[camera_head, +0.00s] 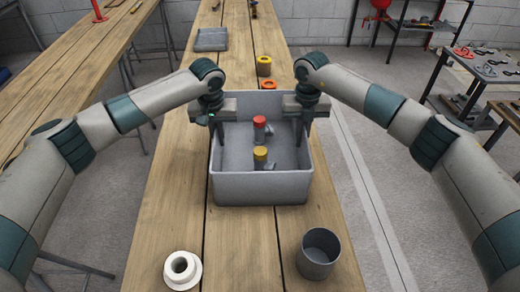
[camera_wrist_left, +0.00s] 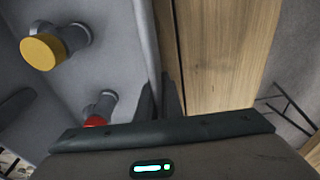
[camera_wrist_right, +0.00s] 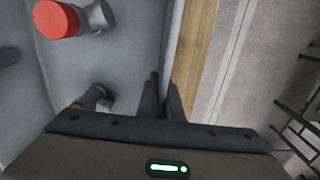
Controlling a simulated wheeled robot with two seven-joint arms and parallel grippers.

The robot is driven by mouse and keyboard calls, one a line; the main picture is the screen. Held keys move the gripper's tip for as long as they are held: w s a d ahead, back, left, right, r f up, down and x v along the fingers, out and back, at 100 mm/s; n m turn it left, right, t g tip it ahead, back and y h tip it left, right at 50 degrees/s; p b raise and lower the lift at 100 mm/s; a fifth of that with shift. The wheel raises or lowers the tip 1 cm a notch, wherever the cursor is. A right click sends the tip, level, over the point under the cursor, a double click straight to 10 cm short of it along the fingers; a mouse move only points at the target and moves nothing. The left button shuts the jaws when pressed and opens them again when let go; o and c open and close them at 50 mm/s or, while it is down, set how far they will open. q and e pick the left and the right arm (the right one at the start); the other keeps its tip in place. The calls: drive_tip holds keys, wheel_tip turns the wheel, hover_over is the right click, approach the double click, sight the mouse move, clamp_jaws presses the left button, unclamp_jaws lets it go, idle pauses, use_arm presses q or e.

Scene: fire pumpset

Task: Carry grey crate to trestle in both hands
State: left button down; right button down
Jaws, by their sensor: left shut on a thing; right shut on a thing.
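The grey crate (camera_head: 260,188) is on the wooden trestle table in the head view; I cannot tell whether its base touches the boards. Inside it are a red-capped fitting (camera_head: 260,128) and a yellow-capped fitting (camera_head: 261,158). My left gripper (camera_head: 215,140) is shut on the crate's left wall, and that wall lies between its fingers in the left wrist view (camera_wrist_left: 159,98). My right gripper (camera_head: 304,135) is shut on the right wall, also between its fingers in the right wrist view (camera_wrist_right: 163,98). The crate looks level.
A white flanged ring (camera_head: 182,268) and a dark grey cup (camera_head: 319,252) stand nearer on the table. Beyond the crate are a yellow ring (camera_head: 264,66), an orange ring (camera_head: 269,84) and a grey tray (camera_head: 211,39). Another wooden table (camera_head: 70,55) stands left; shelving (camera_head: 470,75) stands right.

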use_arm(q)
drive_tip(key=shift+r, duration=0.3)
use_arm(e)
drive_tip(key=shift+r, duration=0.3)
